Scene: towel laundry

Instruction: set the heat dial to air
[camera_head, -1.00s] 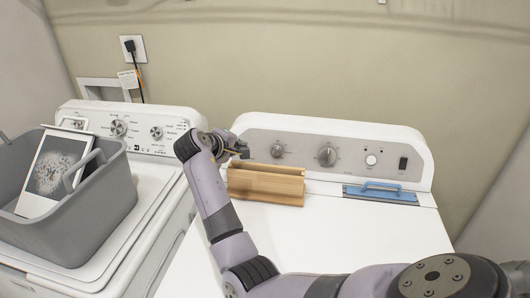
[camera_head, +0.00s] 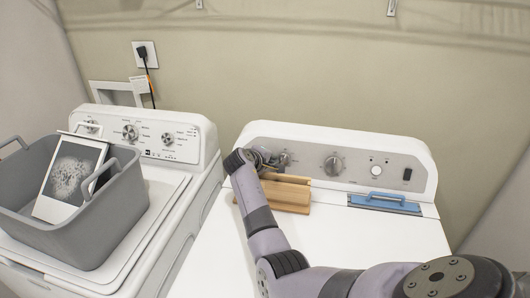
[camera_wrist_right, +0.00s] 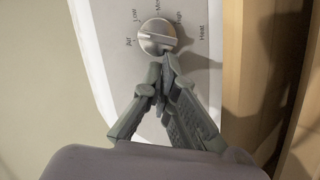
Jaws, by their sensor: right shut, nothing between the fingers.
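The heat dial (camera_wrist_right: 157,37) is a round silver knob with a raised bar, on the grey panel of the right-hand machine. In the right wrist view the labels Air, Low, High and Heat ring it, one more partly cut off. The bar lies roughly crosswise there; which end points is unclear. In the head view the dial (camera_head: 284,158) is the left knob, partly behind my gripper. My right gripper (camera_wrist_right: 164,60) is shut and empty, fingertips at the dial's lower edge; I cannot tell if they touch it. My left gripper is out of view.
A wooden box (camera_head: 290,197) stands just in front of the dial, close to my right wrist. A blue-handled item (camera_head: 385,203) lies to the right. A larger knob (camera_head: 333,165) is on the same panel. A grey basket (camera_head: 95,235) sits on the left machine.

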